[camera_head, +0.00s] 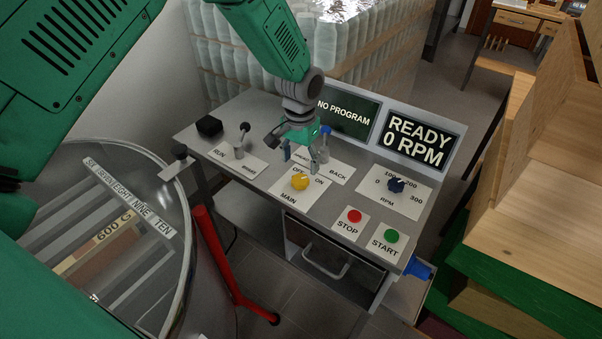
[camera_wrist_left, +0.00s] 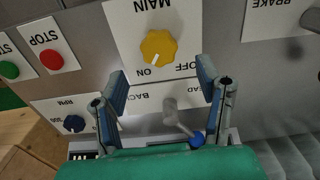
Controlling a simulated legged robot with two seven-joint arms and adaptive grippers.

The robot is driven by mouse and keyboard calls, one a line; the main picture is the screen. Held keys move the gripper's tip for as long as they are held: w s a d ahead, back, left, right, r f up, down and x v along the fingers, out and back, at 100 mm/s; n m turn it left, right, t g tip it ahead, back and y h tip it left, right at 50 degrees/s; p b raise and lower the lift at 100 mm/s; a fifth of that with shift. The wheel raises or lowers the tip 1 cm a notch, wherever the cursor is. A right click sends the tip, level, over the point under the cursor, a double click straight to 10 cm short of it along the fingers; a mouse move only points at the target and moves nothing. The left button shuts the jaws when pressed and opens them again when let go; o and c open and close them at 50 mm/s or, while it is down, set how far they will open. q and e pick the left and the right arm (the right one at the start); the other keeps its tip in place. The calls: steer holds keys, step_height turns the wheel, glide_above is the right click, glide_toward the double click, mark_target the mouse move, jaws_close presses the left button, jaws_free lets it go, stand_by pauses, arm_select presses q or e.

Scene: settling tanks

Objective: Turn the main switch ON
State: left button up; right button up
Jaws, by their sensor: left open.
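The main switch (camera_head: 300,181) is a yellow knob on a white plate marked MAIN, OFF and ON, on the grey control panel (camera_head: 262,187). It also shows, upside down, in the left wrist view (camera_wrist_left: 158,46). A small pale mark is on its side facing the labels; I cannot tell exactly which label it points at. My left gripper (camera_head: 301,160) is open and empty, just behind the knob in the head view. In the left wrist view the two blue-padded fingers (camera_wrist_left: 162,78) stand apart, with the knob beyond their tips. My right gripper is not in view.
A red STOP button (camera_head: 354,216), a green START button (camera_head: 391,236) and a dark blue RPM knob (camera_head: 396,185) sit to the right. A RUN/BRAKE lever (camera_head: 241,140) stands left. A blue-tipped lever (camera_head: 325,141) is close by the gripper. The screen (camera_head: 415,141) reads READY 0 RPM.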

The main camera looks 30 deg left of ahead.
mark_target(300, 178)
arm_select(q)
step_height(300, 178, up, 6)
steer(key=shift+f, duration=0.15)
stand_by(0.3)
